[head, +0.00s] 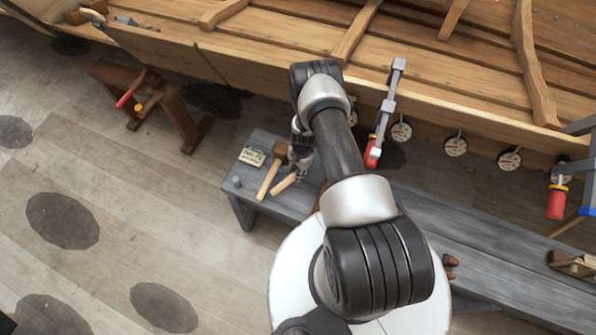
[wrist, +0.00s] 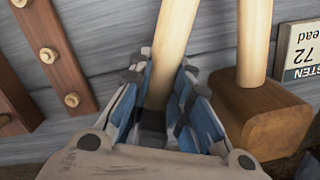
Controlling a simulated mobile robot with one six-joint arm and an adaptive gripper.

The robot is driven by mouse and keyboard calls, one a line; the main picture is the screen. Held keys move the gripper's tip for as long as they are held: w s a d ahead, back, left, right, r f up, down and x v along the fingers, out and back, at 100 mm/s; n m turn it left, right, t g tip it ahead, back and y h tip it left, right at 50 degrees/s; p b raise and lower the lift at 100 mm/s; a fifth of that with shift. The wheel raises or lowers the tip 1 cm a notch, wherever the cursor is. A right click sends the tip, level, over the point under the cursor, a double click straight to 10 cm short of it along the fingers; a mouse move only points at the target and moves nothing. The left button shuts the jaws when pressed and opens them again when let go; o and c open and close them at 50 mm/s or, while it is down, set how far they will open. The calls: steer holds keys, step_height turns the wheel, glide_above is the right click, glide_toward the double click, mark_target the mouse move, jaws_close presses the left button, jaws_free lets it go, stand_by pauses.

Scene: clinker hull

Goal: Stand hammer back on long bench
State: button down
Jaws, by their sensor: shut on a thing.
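My gripper (wrist: 158,100) is shut on the hammer (wrist: 172,45), with its blue-padded fingers on both sides close to the dark lower part. The hammer's pale wooden handle sticks out past the fingers. In the head view the gripper (head: 300,152) is over the left end of the long grey bench (head: 430,215), and the hammer's handle (head: 284,184) points down-left. The hammer's head is mostly hidden by the fingers. I cannot tell whether the hammer touches the bench.
A wooden mallet (head: 268,180) lies close beside the hammer; its brown block head (wrist: 268,112) is near my right finger. A lettered card (head: 252,156) and a small grey cylinder (head: 237,182) are on the bench's left end. Clamps (head: 388,110) hang along the hull (head: 250,75) behind.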

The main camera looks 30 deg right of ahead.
steer(key=shift+f+b, duration=0.45)
steer(key=shift+b, duration=0.1)
stand_by(0.4)
steer(key=c, duration=1.4)
jaws_free()
steer(key=shift+r+p, duration=2.55)
steer(key=shift+r, duration=1.45)
